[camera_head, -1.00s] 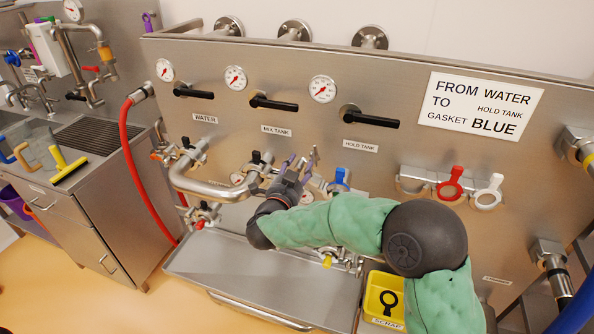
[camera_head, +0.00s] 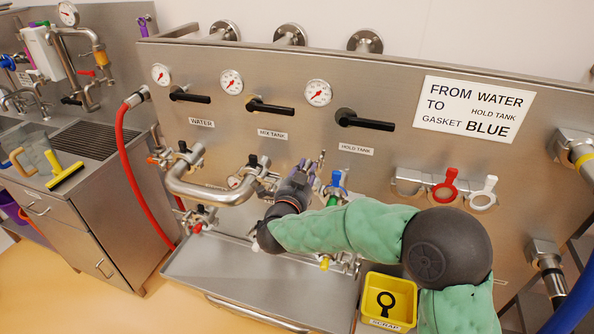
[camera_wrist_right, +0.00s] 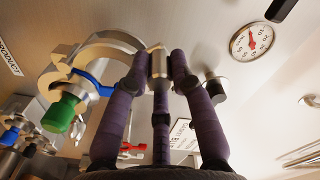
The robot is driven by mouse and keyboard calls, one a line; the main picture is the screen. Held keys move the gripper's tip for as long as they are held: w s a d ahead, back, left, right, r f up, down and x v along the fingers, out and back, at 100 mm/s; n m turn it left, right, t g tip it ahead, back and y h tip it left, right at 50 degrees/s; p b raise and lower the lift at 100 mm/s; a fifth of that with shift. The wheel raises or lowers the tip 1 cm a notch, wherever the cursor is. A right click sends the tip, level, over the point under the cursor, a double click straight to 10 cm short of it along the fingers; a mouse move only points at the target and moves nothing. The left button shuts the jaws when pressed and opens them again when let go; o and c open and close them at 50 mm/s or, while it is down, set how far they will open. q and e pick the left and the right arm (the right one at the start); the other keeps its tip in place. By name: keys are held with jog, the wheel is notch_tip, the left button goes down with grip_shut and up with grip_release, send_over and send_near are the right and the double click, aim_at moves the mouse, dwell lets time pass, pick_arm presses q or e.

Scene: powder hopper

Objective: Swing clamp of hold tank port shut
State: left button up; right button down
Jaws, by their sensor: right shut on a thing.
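My right gripper (camera_head: 315,168) is at the hold tank port, under the hold tank valve handle (camera_head: 363,121). In the right wrist view its dark purple fingers (camera_wrist_right: 158,62) are shut on a small metal end piece that looks like part of the clamp. The clamp (camera_wrist_right: 108,42) is a thick silver ring, which looks open. Blue gasket material (camera_wrist_right: 92,84) and a green knob (camera_wrist_right: 63,113) show beside it. In the head view the blue part (camera_head: 338,177) is just right of my fingers; the clamp is mostly hidden. My left gripper is not in view.
A bent steel pipe (camera_head: 207,193) lies left of my wrist. A yellow scrap bin (camera_head: 409,295) and a steel tray (camera_head: 267,285) are below. The sign (camera_head: 474,108) names gasket blue.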

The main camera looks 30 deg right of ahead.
jog(key=shift+d+r, duration=0.45)
jog(key=shift+d, duration=0.1)
jog(key=s+d, duration=0.2)
jog(key=shift+s+d+f, duration=0.15)
jog(key=shift+s+f, duration=0.05)
jog(key=shift+s, duration=0.2)
jog(key=shift+s+d+f+b, duration=0.4)
jog(key=shift+s+d+b, duration=0.15)
jog(key=shift+s, duration=0.2)
jog(key=shift+s+d+f+b, duration=0.4)
jog(key=shift+s+d+b, duration=0.15)
jog(key=shift+s, duration=0.15)
